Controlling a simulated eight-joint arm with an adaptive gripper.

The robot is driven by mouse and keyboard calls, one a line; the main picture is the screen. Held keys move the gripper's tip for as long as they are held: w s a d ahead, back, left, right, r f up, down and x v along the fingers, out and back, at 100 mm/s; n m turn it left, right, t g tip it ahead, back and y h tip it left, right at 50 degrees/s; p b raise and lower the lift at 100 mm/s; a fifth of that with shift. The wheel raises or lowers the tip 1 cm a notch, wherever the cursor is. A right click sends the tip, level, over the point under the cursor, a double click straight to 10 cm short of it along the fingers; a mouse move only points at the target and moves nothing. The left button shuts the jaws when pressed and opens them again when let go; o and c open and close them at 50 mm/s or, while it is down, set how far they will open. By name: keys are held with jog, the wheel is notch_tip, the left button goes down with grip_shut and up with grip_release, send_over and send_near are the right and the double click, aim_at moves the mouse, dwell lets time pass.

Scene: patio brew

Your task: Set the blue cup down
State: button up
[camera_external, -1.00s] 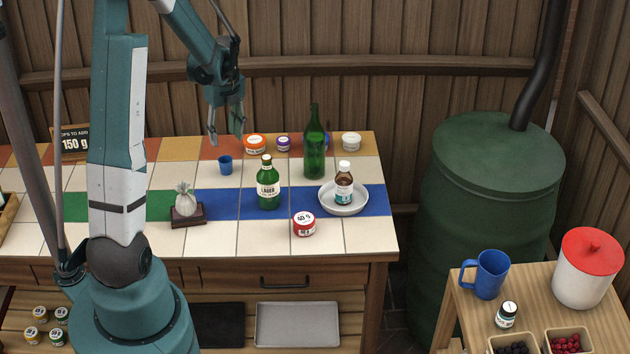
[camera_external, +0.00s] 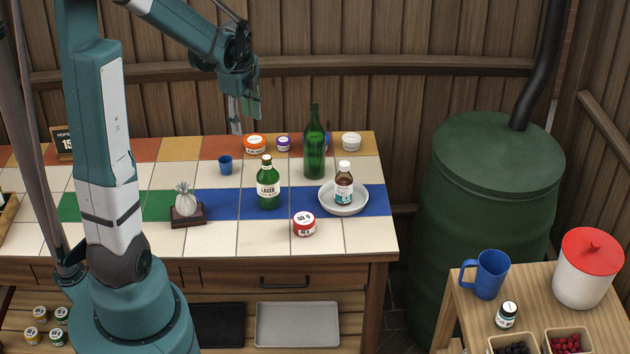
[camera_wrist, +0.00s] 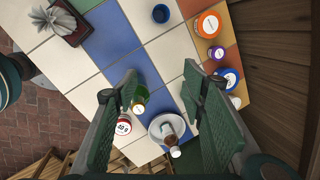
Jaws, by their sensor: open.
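The small blue cup (camera_external: 225,165) stands upright on a pale tile toward the back of the tiled table, apart from my gripper. It also shows at the top of the wrist view (camera_wrist: 161,15). My gripper (camera_external: 245,118) is open and empty, above the back of the table, up and to the right of the cup in the external view. In the wrist view, its two fingers (camera_wrist: 160,72) are wide apart with nothing between the pads.
The lager bottle (camera_external: 268,188), tall green bottle (camera_external: 315,148) and plate (camera_external: 346,209) with a brown bottle (camera_external: 344,184) stand to the cup's right. An orange jar (camera_external: 254,144) is behind. A plant-like ornament (camera_external: 186,200) is front left. A blue jug (camera_external: 490,274) is on the side table.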

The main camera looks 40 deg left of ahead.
jog(key=s+d+r+n+t, duration=0.1)
jog(key=s+d+r+n, duration=0.2)
jog(key=d+r, duration=0.3)
jog(key=s+d+r+n+t, duration=0.1)
jog(key=s+d+r+n, duration=0.2)
jog(key=d, duration=0.5)
jog(key=s+d+r+n+t+h, duration=0.1)
jog(key=s+d+r+n+t, duration=0.2)
jog(key=s+d+n, duration=0.5)
jog(key=shift+s+d+n+h, duration=0.3)
jog(key=shift+s+d+n, duration=0.1)
jog(key=shift+s+d, duration=1.8)
jog(key=shift+w+d, duration=0.15)
jog(key=shift+w, duration=0.05)
